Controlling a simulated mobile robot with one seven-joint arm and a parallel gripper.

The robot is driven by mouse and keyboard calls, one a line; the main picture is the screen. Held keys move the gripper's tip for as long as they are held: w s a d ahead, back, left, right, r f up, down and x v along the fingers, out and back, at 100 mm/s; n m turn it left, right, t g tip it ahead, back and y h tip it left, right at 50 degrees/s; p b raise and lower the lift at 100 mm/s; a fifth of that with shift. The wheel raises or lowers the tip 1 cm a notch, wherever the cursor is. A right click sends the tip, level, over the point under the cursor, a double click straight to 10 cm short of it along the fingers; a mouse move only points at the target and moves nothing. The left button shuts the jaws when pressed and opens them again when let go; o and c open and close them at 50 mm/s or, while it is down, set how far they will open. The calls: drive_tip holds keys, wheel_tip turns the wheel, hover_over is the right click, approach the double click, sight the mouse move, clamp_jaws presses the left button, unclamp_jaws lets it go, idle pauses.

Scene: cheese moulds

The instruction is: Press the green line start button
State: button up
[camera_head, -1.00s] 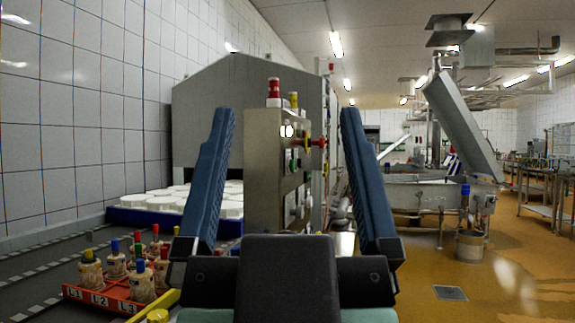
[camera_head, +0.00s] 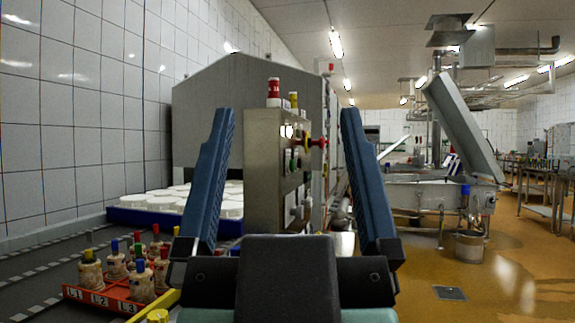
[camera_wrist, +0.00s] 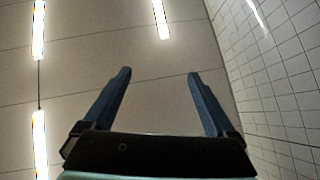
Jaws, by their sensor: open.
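A steel control box (camera_head: 264,190) stands ahead, seen in the head view between my fingers. Its right side face carries small buttons and knobs. A small green button (camera_head: 298,163) sits there, seen edge-on below a red mushroom button (camera_head: 318,143) with a yellow base. My gripper (camera_head: 286,112) is open, with its two blue fingers wide apart and nothing between them. It looks nearer to me than the box and apart from it. In the wrist view my open gripper (camera_wrist: 159,73) points toward the ceiling, and no button shows there.
A blue tray (camera_head: 130,216) of white round moulds lies at left. A red rack (camera_head: 75,294) of bottles with coloured caps stands on the dark conveyor (camera_head: 40,265). Open floor (camera_head: 510,255) lies at right.

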idle(0.4)
clamp_jaws()
idle(0.4)
idle(1.2)
